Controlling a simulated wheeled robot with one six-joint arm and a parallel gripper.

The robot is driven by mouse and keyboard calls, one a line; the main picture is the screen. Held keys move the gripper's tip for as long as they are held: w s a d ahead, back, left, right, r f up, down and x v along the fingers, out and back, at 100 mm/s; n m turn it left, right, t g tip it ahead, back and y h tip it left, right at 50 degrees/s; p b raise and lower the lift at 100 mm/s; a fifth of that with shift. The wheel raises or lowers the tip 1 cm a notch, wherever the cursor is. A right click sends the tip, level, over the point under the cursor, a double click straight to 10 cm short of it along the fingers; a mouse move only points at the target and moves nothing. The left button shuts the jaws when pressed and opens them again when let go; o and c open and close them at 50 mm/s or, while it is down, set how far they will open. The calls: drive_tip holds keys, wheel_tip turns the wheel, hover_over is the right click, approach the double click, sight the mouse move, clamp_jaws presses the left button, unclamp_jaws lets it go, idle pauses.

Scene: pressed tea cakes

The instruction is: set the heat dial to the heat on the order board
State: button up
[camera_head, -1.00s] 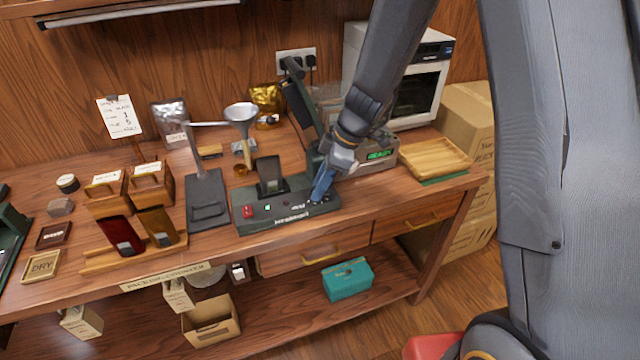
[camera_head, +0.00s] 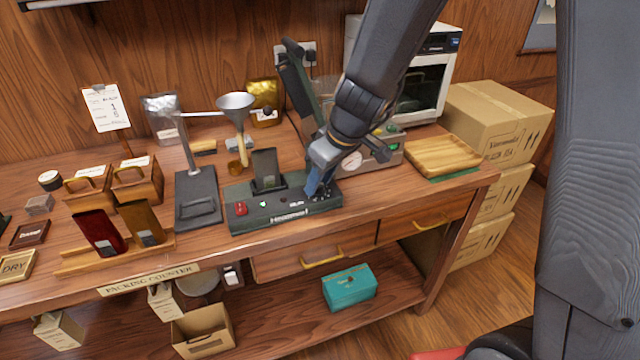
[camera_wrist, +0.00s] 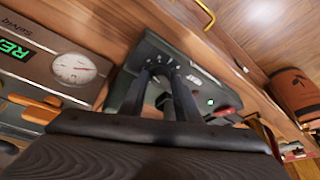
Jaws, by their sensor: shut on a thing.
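The dark green sealer (camera_head: 285,214) stands at the counter's front edge, with a red button and a lit green lamp on its panel. My gripper (camera_head: 316,188) points down at the panel's right end. In the wrist view its two fingers (camera_wrist: 166,80) are closed around the heat dial, with small white scale marks just beyond the fingertips. The dial itself is mostly hidden between the fingers, so its setting cannot be read. The order board (camera_head: 105,108) is a white card on a stand at the back left; its writing is too small to read surely.
A grey gauge box (camera_head: 365,158) with a green display stands behind my gripper. A funnel stand (camera_head: 198,195) is left of the sealer. A wooden tray (camera_head: 443,155) lies to the right. The sealer's raised lever arm (camera_head: 297,85) rises close by my arm.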

drive_tip(key=shift+s+r+m+h+p, duration=0.1)
drive_tip(key=shift+m+h+p, duration=0.4)
drive_tip(key=shift+m, duration=0.4)
drive_tip(key=m+p, duration=0.1)
drive_tip(key=p, duration=0.1)
drive_tip(key=shift+a+m+t+p, duration=0.1)
drive_tip(key=shift+m+t+p, duration=0.2)
drive_tip(key=shift+m+p, duration=0.1)
drive_tip(key=m+h+p, duration=0.1)
drive_tip(key=m+p, duration=0.2)
drive_tip(key=p, duration=0.4)
drive_tip(key=shift+s+a+r+p, duration=0.1)
drive_tip(key=shift+r+p, duration=0.05)
drive_tip(key=shift+p, duration=0.2)
drive_tip(key=shift+m+t+h+p, duration=0.35)
drive_tip(key=shift+m+p, duration=0.25)
drive_tip(key=shift+p, duration=0.45)
drive_tip(key=shift+w+a+f+m+h, duration=0.1)
drive_tip(key=shift+w+f+m+h, duration=0.15)
drive_tip(key=shift+m, duration=0.25)
drive_tip(key=shift+a+m+h, duration=0.1)
drive_tip(key=shift+m+h, duration=0.7)
drive_tip(key=shift+m, duration=1.6)
drive_tip(key=o, duration=1)
